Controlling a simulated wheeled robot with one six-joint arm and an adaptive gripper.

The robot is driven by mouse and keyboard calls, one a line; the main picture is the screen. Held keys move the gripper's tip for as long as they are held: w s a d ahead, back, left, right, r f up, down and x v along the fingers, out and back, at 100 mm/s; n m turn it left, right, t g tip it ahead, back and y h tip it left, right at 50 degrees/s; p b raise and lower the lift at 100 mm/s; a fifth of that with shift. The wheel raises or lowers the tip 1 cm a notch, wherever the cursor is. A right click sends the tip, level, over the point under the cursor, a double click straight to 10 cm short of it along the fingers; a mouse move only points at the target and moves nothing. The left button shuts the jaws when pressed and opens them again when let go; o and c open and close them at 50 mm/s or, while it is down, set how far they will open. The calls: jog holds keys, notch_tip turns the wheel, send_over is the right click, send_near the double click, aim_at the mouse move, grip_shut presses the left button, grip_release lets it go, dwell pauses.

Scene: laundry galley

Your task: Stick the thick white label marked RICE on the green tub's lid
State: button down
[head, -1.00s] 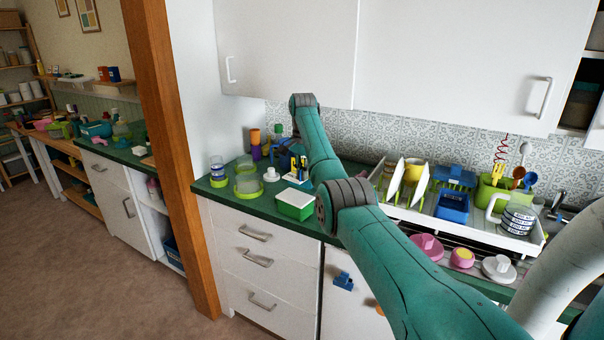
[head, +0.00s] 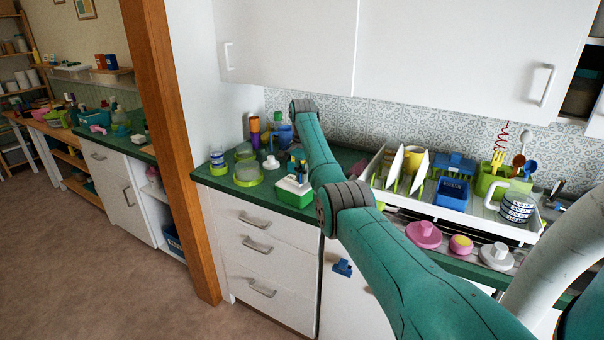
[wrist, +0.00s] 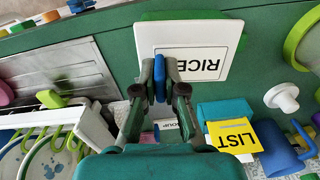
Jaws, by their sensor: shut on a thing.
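The green tub (head: 291,199) with its white lid (head: 290,184) stands on the counter near its front edge. In the wrist view the lid (wrist: 146,38) fills the top middle, with the tub's green side (wrist: 180,15) behind it. The thick white label (wrist: 185,64), outlined in black and marked RICE, appears upside down over the lid, within its outline. I cannot tell whether the label touches the lid. In the head view my arm mostly hides the gripper.
A yellow LIST note (wrist: 232,135), a blue mug (wrist: 285,150) and a white knobbed piece (wrist: 283,97) are close by. A white dish rack (head: 475,226) stands to the right in the head view. A green ring-shaped dish (head: 248,175) is left of the tub.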

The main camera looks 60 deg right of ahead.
jog(key=shift+f, duration=0.7)
dwell(1.5)
jog(key=c, duration=1.2)
grip_release()
jog(key=shift+r, duration=0.15)
jog(key=shift+r, duration=2.9)
jog(key=shift+s+a, duration=0.1)
